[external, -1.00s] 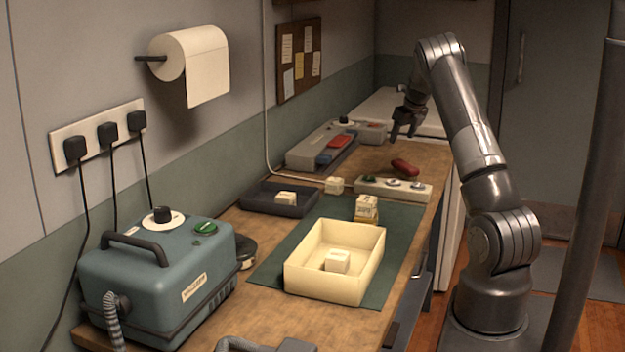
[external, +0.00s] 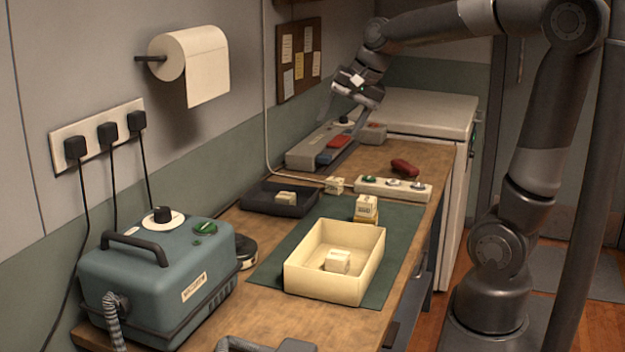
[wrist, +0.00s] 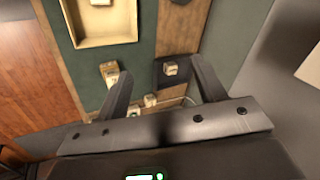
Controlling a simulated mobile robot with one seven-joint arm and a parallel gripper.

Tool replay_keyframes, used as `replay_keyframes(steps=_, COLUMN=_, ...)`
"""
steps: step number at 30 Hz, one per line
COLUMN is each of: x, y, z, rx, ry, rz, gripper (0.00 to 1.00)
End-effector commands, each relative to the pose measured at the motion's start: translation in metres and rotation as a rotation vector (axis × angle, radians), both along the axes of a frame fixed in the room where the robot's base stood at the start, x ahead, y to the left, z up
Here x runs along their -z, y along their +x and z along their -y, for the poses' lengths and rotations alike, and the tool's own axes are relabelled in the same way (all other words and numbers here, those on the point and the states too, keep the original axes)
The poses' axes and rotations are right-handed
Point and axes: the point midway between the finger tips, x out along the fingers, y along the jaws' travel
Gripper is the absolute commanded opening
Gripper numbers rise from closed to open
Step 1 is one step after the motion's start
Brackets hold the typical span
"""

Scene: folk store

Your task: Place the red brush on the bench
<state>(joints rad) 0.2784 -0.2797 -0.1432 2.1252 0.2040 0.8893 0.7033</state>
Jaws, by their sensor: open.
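A dark red, rounded, elongated object (external: 405,167), which looks like the red brush, lies on the wooden bench (external: 385,155) near its far end, behind the pale switch strip. Another red piece (external: 340,141) lies beside a blue one in the long grey tray at the back; I cannot tell its exact kind. My gripper (external: 352,98) is raised above the grey tray, left of the dark red object and apart from it. In the wrist view my gripper (wrist: 164,72) is open with nothing between its fingers. Neither red object shows in the wrist view.
A switch strip (external: 420,193), cream box (external: 365,286), dark tray (external: 262,207) and several small cartons crowd the bench. A teal machine (external: 150,290) stands at front left. A white cabinet (external: 440,108) stands beyond the bench. Bare wood surrounds the dark red object.

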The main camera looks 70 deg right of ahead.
Motion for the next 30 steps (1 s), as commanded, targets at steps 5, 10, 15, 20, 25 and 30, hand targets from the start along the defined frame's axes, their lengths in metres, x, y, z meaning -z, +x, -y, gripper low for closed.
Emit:
replay_keyframes(steps=5, x=0.005, y=-0.051, z=-0.071, rx=-0.424, ry=-0.2, rz=0.018, gripper=0.63)
replay_keyframes(steps=10, x=0.019, y=-0.098, z=-0.114, rx=-0.784, ry=-0.393, rz=0.032, gripper=0.63)
replay_keyframes(steps=15, x=0.033, y=-0.127, z=-0.133, rx=-1.009, ry=-0.526, rz=0.04, gripper=0.63)
replay_keyframes(steps=20, x=0.038, y=-0.137, z=-0.138, rx=-1.086, ry=-0.574, rz=0.039, gripper=0.63)
replay_keyframes(steps=25, x=0.038, y=-0.137, z=-0.138, rx=-1.089, ry=-0.576, rz=0.038, gripper=0.63)
replay_keyframes(steps=30, x=0.038, y=-0.137, z=-0.138, rx=-1.088, ry=-0.575, rz=0.039, gripper=0.63)
